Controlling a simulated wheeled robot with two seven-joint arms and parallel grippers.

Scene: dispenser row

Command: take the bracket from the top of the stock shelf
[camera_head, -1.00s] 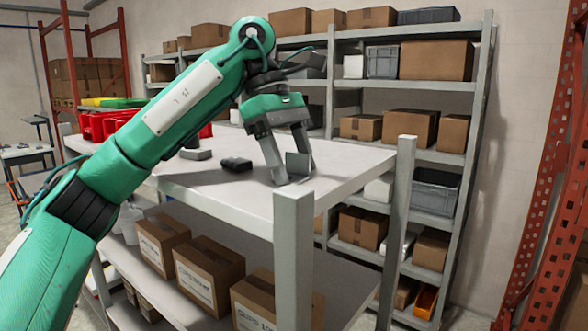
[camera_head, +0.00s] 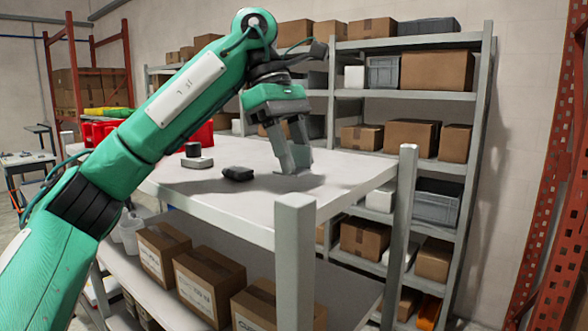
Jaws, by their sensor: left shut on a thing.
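The bracket (camera_head: 300,157) is a small grey angled piece held between the fingertips of my left gripper (camera_head: 291,162). The gripper is shut on it, and the fingers hide part of it. Gripper and bracket are just above the white top of the stock shelf (camera_head: 222,205), near its right end, with a shadow below them. Whether the bracket is fully clear of the surface is hard to tell. My right gripper is not in view.
A black object (camera_head: 238,173) and a grey block (camera_head: 197,162) lie left of the gripper on the shelf top. Red bins (camera_head: 199,136) stand behind my arm. A grey post (camera_head: 295,240) rises at the front corner. A rack with boxes (camera_head: 437,71) stands behind.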

